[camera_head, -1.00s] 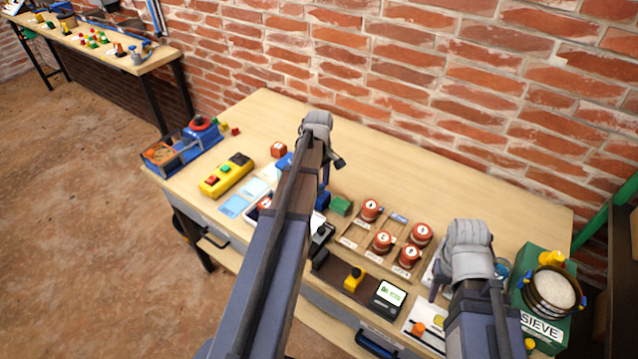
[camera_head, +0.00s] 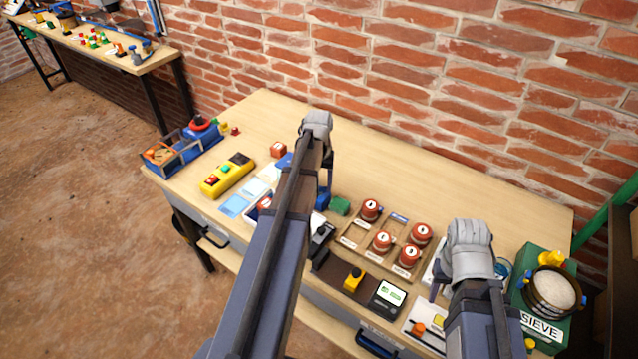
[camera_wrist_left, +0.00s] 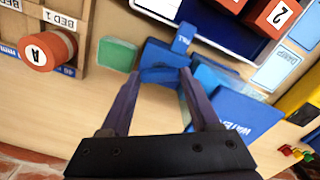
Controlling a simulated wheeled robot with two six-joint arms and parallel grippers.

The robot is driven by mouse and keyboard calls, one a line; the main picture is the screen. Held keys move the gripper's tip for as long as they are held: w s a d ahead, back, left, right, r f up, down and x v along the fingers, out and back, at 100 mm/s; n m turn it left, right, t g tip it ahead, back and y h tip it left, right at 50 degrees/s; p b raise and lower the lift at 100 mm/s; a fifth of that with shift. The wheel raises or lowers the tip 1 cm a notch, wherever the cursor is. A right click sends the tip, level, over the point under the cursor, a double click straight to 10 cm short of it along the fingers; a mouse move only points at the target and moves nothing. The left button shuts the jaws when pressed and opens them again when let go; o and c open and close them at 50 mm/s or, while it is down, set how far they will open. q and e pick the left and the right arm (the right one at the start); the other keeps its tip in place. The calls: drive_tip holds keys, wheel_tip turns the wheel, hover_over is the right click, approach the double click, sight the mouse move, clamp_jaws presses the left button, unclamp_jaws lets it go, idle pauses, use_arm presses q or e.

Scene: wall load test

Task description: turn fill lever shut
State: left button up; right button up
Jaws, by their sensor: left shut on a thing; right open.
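A blue water unit (camera_wrist_left: 240,112) with a partly hidden "WATER" label shows in the left wrist view.
A green block (camera_head: 340,206) lies close beside the left gripper. A wooden rack (camera_head: 350,241) holds several red-capped jars. A yellow button box (camera_head: 228,179) is left; a green sieve unit (camera_head: 540,327) is right. The brick wall (camera_head: 420,110) stands behind the bench.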

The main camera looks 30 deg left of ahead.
use_arm(q)
drive_tip(key=m, duration=0.5)
drive_tip(key=shift+m, duration=0.4)
idle(0.4)
drive_tip(key=o, duration=1.4)
drive_tip(key=shift+c, duration=0.2)
drive_tip(key=shift+n, duration=0.3)
